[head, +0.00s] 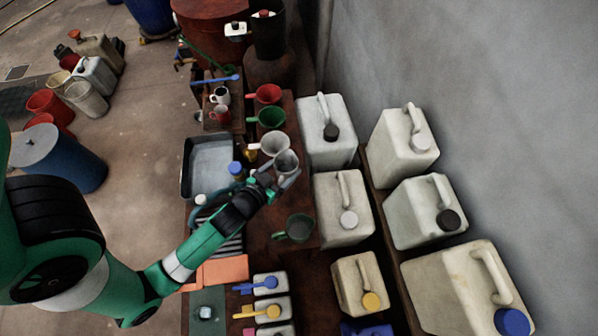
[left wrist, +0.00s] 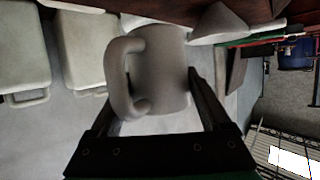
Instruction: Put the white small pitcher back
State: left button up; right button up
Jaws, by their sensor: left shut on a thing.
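The white small pitcher (head: 286,161) is between the fingers of my left gripper (head: 283,178), over the brown bench. In the left wrist view the pitcher (left wrist: 163,68) fills the space between the fingers of the left gripper (left wrist: 157,100), which is shut on it. Its looped handle is at the left there. Another white pitcher (head: 272,143) stands just behind it in the head view. I cannot tell whether the held pitcher touches the bench. My right gripper is not in view.
Red (head: 268,94) and green (head: 271,117) pitchers stand farther back in the row. A dark green pitcher (head: 298,228) is nearer me. Large white canisters (head: 342,205) line the right.

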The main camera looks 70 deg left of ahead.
aim_at(292, 169)
pick_arm(q)
jog(key=shift+w+a+f, duration=0.15)
jog(key=shift+w+f, duration=0.2)
jog(key=f+b, duration=0.4)
jog(key=shift+w+a, duration=0.1)
jog(key=shift+w, duration=0.25)
jog(key=shift+s+f, duration=0.1)
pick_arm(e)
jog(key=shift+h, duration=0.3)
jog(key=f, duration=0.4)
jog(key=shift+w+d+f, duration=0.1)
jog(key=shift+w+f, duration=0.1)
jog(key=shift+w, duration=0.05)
pick_arm(q)
jog(key=o, duration=1.5)
jog(key=shift+o, duration=0.2)
